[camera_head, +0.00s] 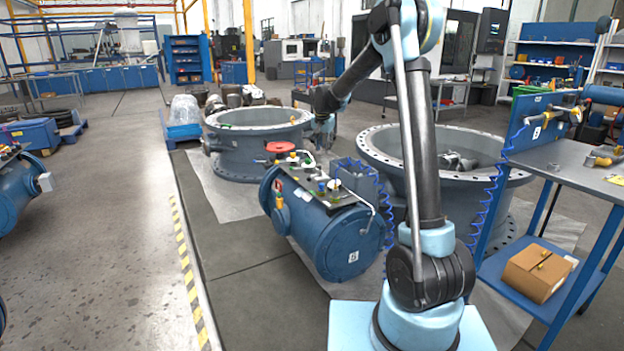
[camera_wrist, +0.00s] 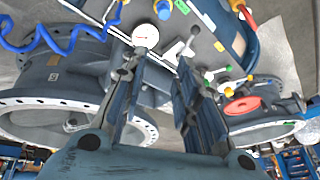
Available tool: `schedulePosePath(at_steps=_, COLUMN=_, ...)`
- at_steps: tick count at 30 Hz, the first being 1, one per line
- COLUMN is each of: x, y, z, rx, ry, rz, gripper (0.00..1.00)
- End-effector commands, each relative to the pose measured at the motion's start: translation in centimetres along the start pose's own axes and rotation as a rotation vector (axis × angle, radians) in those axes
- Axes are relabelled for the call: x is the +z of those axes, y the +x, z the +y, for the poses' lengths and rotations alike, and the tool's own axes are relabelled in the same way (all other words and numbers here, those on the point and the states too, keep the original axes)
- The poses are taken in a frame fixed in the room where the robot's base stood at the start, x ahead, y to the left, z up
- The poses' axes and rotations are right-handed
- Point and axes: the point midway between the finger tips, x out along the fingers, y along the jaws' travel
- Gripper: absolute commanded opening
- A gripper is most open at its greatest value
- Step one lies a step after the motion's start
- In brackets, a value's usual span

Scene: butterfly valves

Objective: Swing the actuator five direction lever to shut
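Actuator five (camera_head: 340,240) is a blue cylinder with a small "5" label, lying beside the large flanged rings. My gripper (camera_head: 325,146) is above the far part of this plate. In the wrist view my gripper (camera_wrist: 162,68) is open, its two fingers apart with nothing held. A white round gauge (camera_wrist: 145,35) shows beside the left fingertip. A pale grey lever (camera_wrist: 182,50) shows near the right fingertip; I cannot tell whether they touch, or whether it is the direction lever.
Flanged rings stand behind, at left (camera_head: 255,150) and right (camera_head: 385,165). A coiled blue hose (camera_wrist: 65,40) runs near the plate. A blue bench (camera_head: 570,165) with a cardboard box (camera_head: 538,272) stands right. The floor left of the striped line is mostly clear.

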Motion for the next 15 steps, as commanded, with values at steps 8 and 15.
schedulePosePath(at_steps=8, x=-0.2, y=5.2, z=-6.2, rx=-0.019, ry=0.051, rz=0.019, gripper=0.29)
schedulePosePath(at_steps=15, x=0.0, y=6.8, z=-7.6, rx=-0.024, ry=0.065, rz=0.024, gripper=0.29)
